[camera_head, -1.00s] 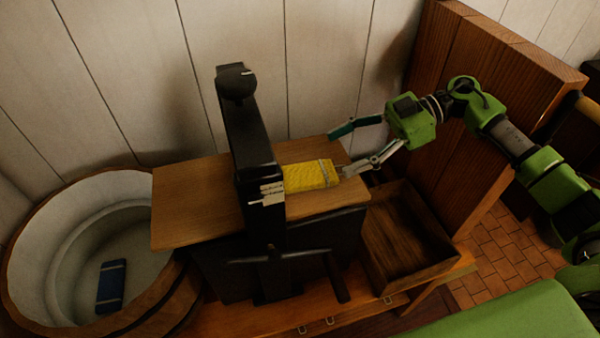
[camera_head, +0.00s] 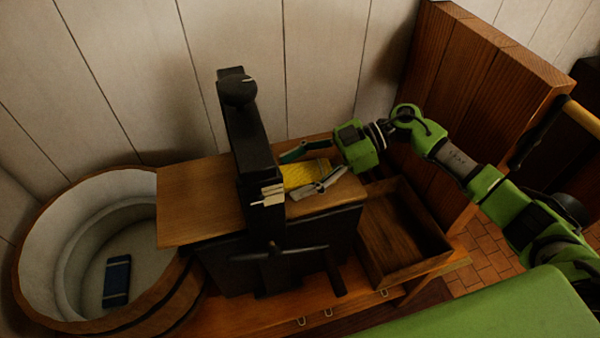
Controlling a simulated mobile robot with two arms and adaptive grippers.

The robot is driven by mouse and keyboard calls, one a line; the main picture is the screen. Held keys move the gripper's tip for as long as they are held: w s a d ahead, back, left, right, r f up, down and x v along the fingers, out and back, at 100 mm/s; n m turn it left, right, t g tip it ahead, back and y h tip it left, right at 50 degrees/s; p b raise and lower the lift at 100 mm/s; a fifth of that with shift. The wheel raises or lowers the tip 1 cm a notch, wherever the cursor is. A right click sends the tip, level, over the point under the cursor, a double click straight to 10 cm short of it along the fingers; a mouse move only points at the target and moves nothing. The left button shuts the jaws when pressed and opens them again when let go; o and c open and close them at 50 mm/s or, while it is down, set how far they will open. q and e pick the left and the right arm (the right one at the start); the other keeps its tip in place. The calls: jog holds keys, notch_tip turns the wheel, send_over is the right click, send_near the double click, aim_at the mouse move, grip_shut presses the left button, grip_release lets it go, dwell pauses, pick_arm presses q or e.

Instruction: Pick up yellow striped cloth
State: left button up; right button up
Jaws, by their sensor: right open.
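The yellow striped cloth (camera_head: 303,174) lies folded on the wooden board, against the right side of the black upright post. My right gripper (camera_head: 290,174) is open, with one finger along the cloth's far side and the other over or along its near side. The fingers and palm hide part of the cloth, mainly its right end. I cannot tell whether the fingers touch it. My left gripper is not in view.
The black post (camera_head: 250,140) stands just left of the cloth on the wooden board (camera_head: 195,200). An empty wooden tray (camera_head: 400,235) sits to the right. A wooden partition (camera_head: 470,110) rises behind my right arm.

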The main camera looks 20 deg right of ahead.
jog(key=c, duration=1.2)
jog(key=shift+d, duration=0.1)
